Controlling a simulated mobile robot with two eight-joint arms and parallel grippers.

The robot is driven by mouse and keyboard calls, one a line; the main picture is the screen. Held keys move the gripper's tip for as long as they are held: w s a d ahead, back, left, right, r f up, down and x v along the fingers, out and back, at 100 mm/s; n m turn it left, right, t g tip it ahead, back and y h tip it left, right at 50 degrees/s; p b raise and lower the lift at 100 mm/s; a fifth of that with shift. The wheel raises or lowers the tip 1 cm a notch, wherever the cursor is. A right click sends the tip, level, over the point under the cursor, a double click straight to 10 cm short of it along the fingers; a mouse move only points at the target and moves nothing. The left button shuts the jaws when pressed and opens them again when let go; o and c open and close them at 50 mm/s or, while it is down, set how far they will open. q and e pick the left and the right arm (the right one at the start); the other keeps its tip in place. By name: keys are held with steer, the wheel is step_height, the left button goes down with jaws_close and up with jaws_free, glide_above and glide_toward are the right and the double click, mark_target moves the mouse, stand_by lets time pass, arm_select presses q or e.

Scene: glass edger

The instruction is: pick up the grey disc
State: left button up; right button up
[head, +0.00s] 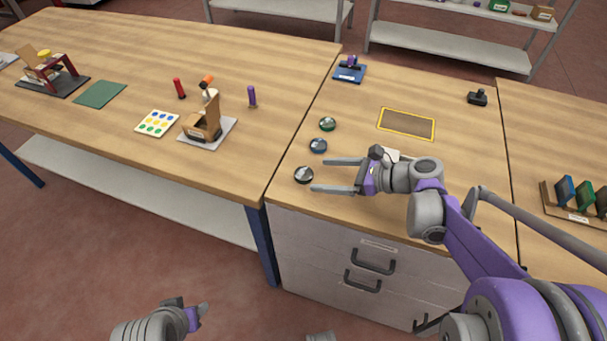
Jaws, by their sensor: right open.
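The grey disc (303,175) lies on the wooden bench near its front edge, with a pale patch on its top. My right gripper (319,175) is open and empty. Its two fingers point left, and the disc lies just beyond the fingertips, roughly in line with the gap between them. I cannot tell the gripper's height above the bench. My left gripper (204,313) shows at the bottom, over the floor in front of the bench; its finger opening is not clear.
A blue disc (318,145) and a green disc (327,124) lie behind the grey one. A yellow-edged rectangle (407,124) is on the bench further back. A white object (391,154) is partly hidden behind my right gripper. A rack (567,212) stands at right.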

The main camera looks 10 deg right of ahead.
mark_target(305, 174)
steer(key=x, duration=0.4)
steer(key=shift+w+a+f, duration=0.15)
steer(key=shift+a+f, duration=0.05)
steer(key=shift+c, duration=0.4)
jaws_close()
